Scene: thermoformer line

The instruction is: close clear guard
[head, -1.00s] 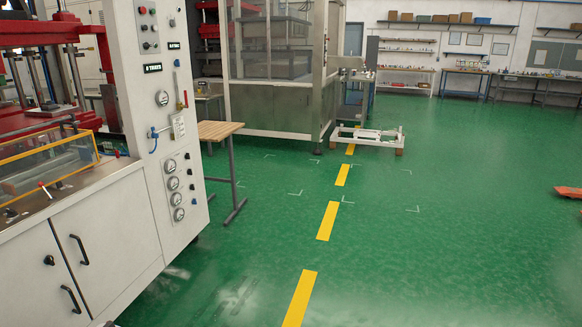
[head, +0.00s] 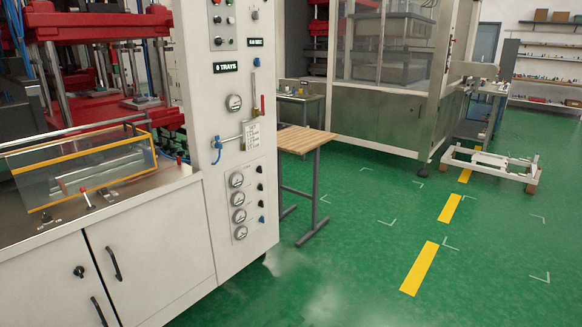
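The clear guard (head: 85,170) is a transparent panel with a yellow-orange frame at the left of the head view. It stands tilted on the front deck of the thermoformer (head: 30,220), in front of the red press (head: 100,50). A thin dark bar runs along behind its upper edge. A small lever with a red knob (head: 87,192) stands on the deck in front of the panel. I cannot tell how far the guard is open. Neither of my grippers is in view.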

